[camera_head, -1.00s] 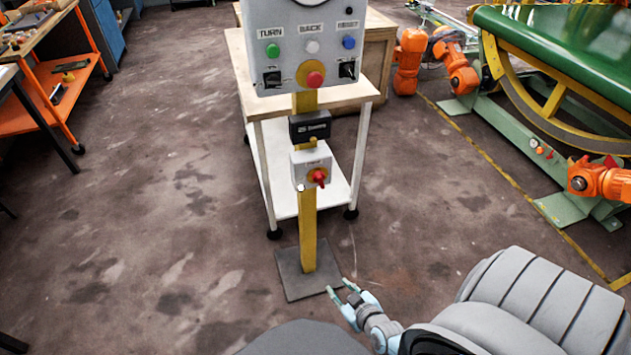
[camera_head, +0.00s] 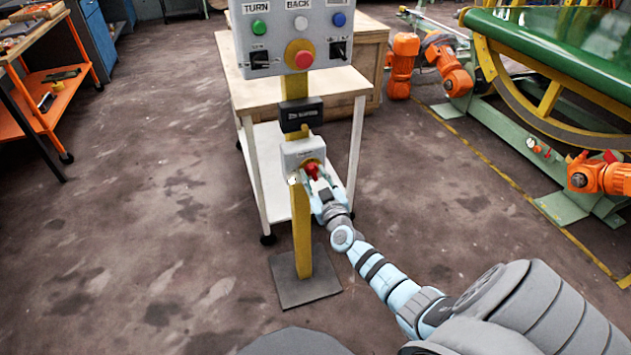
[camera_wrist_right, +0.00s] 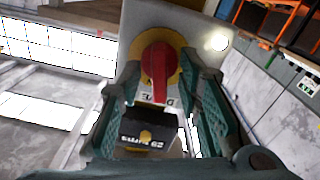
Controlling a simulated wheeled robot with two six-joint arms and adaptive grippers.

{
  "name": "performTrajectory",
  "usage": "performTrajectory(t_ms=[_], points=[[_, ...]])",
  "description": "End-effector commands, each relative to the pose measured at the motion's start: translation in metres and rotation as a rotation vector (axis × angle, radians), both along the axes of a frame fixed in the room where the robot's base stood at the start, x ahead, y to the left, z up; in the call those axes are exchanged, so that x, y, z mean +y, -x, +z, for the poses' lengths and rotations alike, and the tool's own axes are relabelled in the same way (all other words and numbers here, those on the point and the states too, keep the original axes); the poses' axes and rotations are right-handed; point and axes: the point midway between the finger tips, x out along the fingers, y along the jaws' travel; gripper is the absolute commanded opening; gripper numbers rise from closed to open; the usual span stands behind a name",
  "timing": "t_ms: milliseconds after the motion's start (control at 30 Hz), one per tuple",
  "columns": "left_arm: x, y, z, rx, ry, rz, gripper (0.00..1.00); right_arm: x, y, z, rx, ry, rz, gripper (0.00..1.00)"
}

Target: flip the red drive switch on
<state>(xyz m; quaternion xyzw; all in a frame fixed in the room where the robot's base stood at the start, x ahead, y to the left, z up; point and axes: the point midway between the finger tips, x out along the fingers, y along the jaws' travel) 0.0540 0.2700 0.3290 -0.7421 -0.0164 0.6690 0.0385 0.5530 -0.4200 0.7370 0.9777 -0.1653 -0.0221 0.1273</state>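The red drive switch (camera_head: 312,170) is a red rotary handle on a yellow plate, on a small grey box (camera_head: 291,160) low on the yellow post. In the right wrist view the red handle (camera_wrist_right: 157,72) lies between the two fingers, its grip pointing toward the bottom of the picture. My right gripper (camera_head: 315,182) is open in front of the switch, with its fingertips at either side of the handle. A gap shows between each finger and the handle in the right wrist view (camera_wrist_right: 160,95). My left gripper is not in view.
Above the switch is a black box (camera_head: 301,115), then a grey control panel (camera_head: 275,70) with buttons and a red knob. A white-legged wooden table (camera_head: 243,95) stands behind the post. Floor on the left is clear. Orange motors (camera_head: 597,177) and green machinery stand right.

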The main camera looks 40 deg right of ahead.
Motion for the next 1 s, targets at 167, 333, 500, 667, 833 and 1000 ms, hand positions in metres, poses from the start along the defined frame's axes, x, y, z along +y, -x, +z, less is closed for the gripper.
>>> performTrajectory(t_ms=[167, 333, 500, 667, 833, 1000], points=[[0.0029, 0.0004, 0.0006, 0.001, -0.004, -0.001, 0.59, -0.0003, -0.0008, 0.0006, 0.001, 0.000, 0.000, 0.32], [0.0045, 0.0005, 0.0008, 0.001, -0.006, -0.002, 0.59, -0.0002, -0.0006, 0.0006, 0.001, 0.000, 0.000, 0.14], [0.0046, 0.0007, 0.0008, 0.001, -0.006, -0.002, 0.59, -0.0001, -0.0005, 0.0005, 0.001, 0.000, 0.000, 0.00], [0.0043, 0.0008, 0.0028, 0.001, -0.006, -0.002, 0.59, -0.0003, -0.0003, 0.0010, -0.018, -0.054, 0.000, 0.00], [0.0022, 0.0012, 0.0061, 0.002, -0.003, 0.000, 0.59, -0.0007, -0.0002, 0.0013, -0.080, -0.229, 0.000, 0.00], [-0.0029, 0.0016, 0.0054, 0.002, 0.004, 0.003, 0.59, -0.0008, -0.0001, 0.0004, -0.092, -0.263, 0.000, 0.00]])
